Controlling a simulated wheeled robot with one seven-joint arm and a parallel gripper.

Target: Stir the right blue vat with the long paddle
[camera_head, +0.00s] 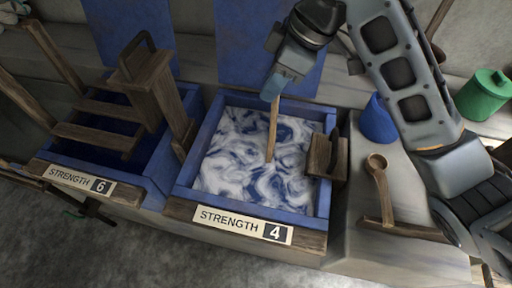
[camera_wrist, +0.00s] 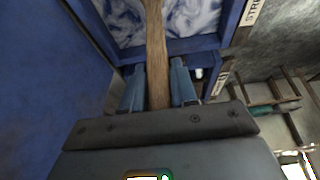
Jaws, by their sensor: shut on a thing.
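The right blue vat (camera_head: 183,186) is square and full of swirling blue and white liquid (camera_head: 240,165). Its front sign reads "STRENGTH 4". In the wrist view, the paddle (camera_wrist: 156,50) runs between the two blue-grey fingers (camera_wrist: 157,88) toward the liquid.
A left vat (camera_head: 160,178) marked "STRENGTH 6" holds a wooden stepped frame (camera_head: 100,108). A wooden block (camera_head: 320,156) sits on the right vat's right rim. A wooden ladle (camera_head: 378,175), blue object (camera_head: 378,120) and green lidded can (camera_head: 482,97) stand further right.

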